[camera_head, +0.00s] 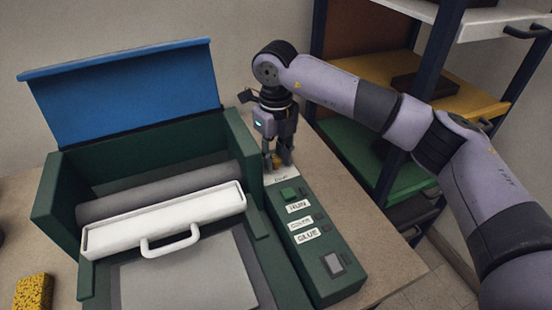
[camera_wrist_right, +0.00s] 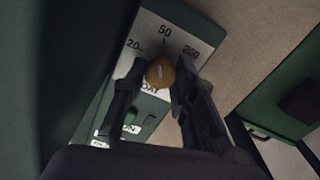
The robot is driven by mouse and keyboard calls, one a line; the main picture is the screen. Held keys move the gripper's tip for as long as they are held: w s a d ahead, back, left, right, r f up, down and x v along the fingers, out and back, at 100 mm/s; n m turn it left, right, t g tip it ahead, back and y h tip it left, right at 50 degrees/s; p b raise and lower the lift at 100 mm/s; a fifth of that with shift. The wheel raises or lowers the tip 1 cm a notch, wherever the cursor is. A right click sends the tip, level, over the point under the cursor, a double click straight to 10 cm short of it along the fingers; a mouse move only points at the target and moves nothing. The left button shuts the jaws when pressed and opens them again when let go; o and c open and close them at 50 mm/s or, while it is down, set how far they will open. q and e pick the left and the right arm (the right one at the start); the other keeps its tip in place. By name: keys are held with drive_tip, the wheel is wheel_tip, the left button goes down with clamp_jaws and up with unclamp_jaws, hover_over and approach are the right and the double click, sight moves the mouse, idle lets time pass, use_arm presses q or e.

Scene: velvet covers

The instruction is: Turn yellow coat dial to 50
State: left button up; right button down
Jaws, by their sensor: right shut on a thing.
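The yellow dial (camera_wrist_right: 160,73) sits on a white scale plate (camera_wrist_right: 178,29) marked 20, 50 and 200. The 50 mark is at the middle top, 20 at left, 200 at right. A small pale line shows on the dial's face, but I cannot tell exactly which mark it points to. My right gripper (camera_head: 277,160) reaches down over the far end of the green control panel (camera_head: 323,278). Its fingers are shut on the dial, one on each side. The dial (camera_head: 276,161) is partly hidden by the fingers in the head view. My left gripper is not in view.
The panel also carries a green button (camera_head: 289,194) and labels RUN and GLUE. Left of it stands a green machine with a raised blue lid (camera_head: 125,92), a grey roller (camera_head: 155,193) and a white handled bar (camera_head: 163,221). A yellow sponge (camera_head: 33,292) lies at far left. Shelves stand at right.

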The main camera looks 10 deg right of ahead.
sight(276, 159)
drive_tip(key=shift+m+b, duration=0.3)
drive_tip(key=shift+m, duration=0.8)
drive_tip(key=c, duration=1.3)
unclamp_jaws()
wheel_tip(276, 159, up, 12)
drive_tip(key=shift+r, duration=0.1)
